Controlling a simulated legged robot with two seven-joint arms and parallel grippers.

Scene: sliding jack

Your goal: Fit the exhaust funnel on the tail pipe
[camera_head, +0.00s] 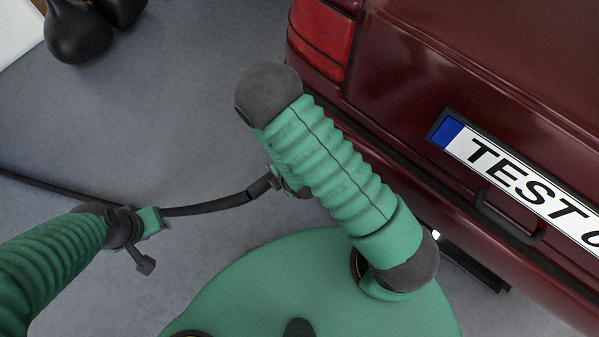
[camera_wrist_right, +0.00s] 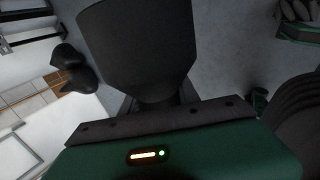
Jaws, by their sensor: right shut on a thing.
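The exhaust funnel (camera_wrist_right: 140,45) is dark grey and wide. In the right wrist view it fills the upper middle and narrows towards my right gripper (camera_wrist_right: 155,112), which is shut on it. In the head view my right gripper (camera_head: 288,184) is mostly hidden behind my right arm, and so is the funnel. A black hose (camera_head: 210,208) runs from the left to a connector beside that gripper. My left gripper (camera_head: 148,222) is at the lower left by the hose; its jaws are unclear. A dark part (camera_head: 475,266) lies under the car's bumper; I cannot tell whether it is the tail pipe.
The dark red car (camera_head: 470,60) fills the right side, with its number plate (camera_head: 520,180) and bumper close to my right forearm. Black rounded objects (camera_head: 78,32) stand at the upper left. The grey floor between them is clear apart from the hose.

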